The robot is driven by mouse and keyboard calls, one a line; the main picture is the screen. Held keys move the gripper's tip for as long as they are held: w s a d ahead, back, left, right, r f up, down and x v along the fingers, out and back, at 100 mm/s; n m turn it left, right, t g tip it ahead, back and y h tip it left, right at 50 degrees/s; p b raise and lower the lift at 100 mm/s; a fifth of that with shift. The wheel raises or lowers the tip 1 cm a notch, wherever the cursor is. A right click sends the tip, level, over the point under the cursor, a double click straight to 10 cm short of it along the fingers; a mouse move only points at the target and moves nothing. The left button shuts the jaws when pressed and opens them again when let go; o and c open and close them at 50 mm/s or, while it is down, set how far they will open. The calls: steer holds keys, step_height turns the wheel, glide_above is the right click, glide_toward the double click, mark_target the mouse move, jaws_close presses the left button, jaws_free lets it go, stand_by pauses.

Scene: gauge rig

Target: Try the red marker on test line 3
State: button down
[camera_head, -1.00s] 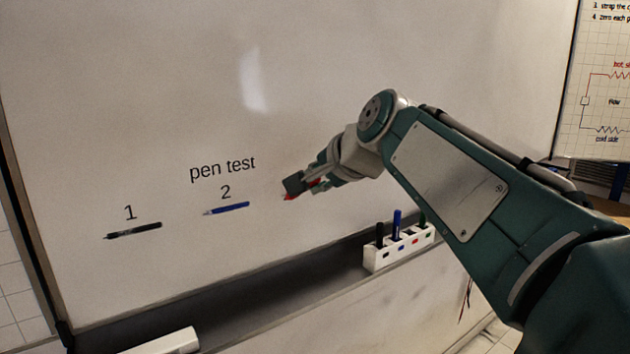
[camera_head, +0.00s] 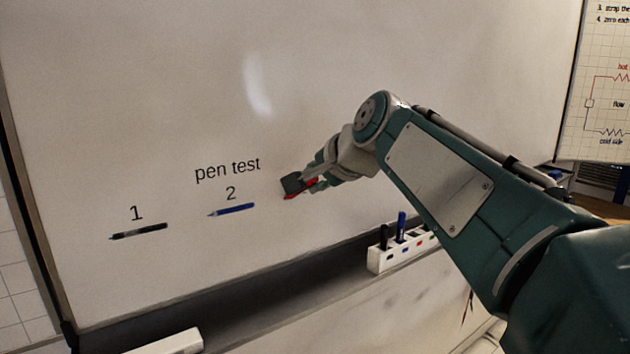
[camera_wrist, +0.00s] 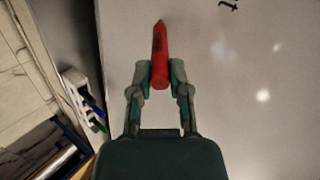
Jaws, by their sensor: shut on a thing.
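My gripper (camera_head: 306,184) is shut on the red marker (camera_wrist: 160,46), whose pointed tip faces away from the palm in the wrist view. In the head view, red (camera_head: 300,191) shows beside the dark fingertip, close to the whiteboard (camera_head: 180,80). I cannot tell whether the tip touches the board or whether some of that red is ink. My gripper is right of line 2; no number 3 is visible, and the spot behind my gripper is hidden.
A white marker holder (camera_head: 390,257) with a black and a blue marker stands on the tray (camera_head: 250,292), below my gripper. A white block (camera_head: 172,342) lies at the tray's left end. A chart (camera_head: 603,90) stands at the right. The upper board is clear.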

steer(key=shift+w+a, duration=0.1)
steer(key=shift+w+d, duration=3.15)
steer(key=shift+d, duration=1.45)
steer(key=shift+s+a, duration=1.05)
steer(key=shift+a, duration=0.5)
steer(key=shift+s+a, duration=1.05)
steer(key=shift+a, duration=0.5)
steer(key=shift+s+a, duration=1.05)
steer(key=shift+a, duration=0.5)
steer(key=shift+s+d, duration=0.55)
steer(key=shift+s, duration=0.25)
steer(key=shift+s+d, duration=0.6)
steer(key=shift+s, duration=0.25)
steer(key=shift+s+d, duration=0.55)
steer(key=shift+s, duration=0.25)
